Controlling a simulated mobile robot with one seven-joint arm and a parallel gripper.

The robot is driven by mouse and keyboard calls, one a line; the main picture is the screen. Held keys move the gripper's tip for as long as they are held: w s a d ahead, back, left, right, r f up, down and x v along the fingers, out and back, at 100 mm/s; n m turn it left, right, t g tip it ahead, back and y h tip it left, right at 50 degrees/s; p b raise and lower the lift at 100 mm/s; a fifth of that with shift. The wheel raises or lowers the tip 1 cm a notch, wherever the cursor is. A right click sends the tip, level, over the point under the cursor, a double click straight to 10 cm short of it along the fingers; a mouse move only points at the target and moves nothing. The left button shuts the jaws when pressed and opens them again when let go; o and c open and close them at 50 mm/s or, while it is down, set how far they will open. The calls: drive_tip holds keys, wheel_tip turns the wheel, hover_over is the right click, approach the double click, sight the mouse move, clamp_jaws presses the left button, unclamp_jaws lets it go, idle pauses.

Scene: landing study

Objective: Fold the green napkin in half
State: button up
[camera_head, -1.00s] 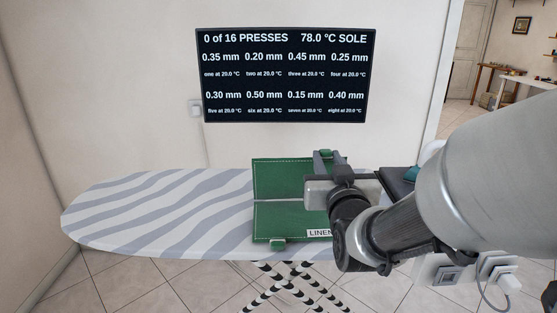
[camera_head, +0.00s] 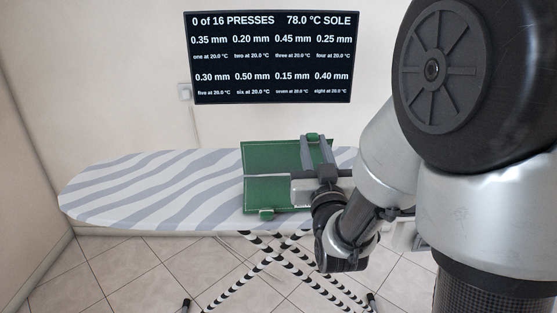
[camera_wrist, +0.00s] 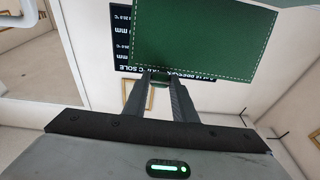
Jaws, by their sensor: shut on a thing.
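The green napkin (camera_head: 268,156) lies on the ironing board, with a pale crease line across its middle. Its near half (camera_head: 285,193) rests on the board. Its far half looks tilted up from the board. A green tab (camera_head: 313,136) sits on the far edge and another green tab (camera_head: 267,214) on the near edge. My gripper (camera_head: 315,141) reaches over the napkin from the right and is shut on the far tab. The wrist view shows my gripper (camera_wrist: 160,79) at the edge of the stitched green panel (camera_wrist: 205,38). My wrist hides part of the near half.
The striped ironing board (camera_head: 150,190) is bare left of the napkin. A dark wall screen (camera_head: 273,58) reads 0 of 16 presses and 78.0 °C sole. My arm covers the right side. Crossed striped legs (camera_head: 290,265) stand on the tiled floor.

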drive_tip(key=shift+s, duration=0.1)
drive_tip(key=shift+s+f+t, duration=0.45)
drive_tip(key=shift+f+t, duration=0.15)
drive_tip(key=shift+f, duration=0.1)
drive_tip(key=shift+s+f+t, duration=0.1)
drive_tip(key=shift+s+t, duration=0.35)
drive_tip(key=shift+t, duration=0.05)
drive_tip(key=o, duration=0.9)
drive_tip(key=shift+c, duration=0.8)
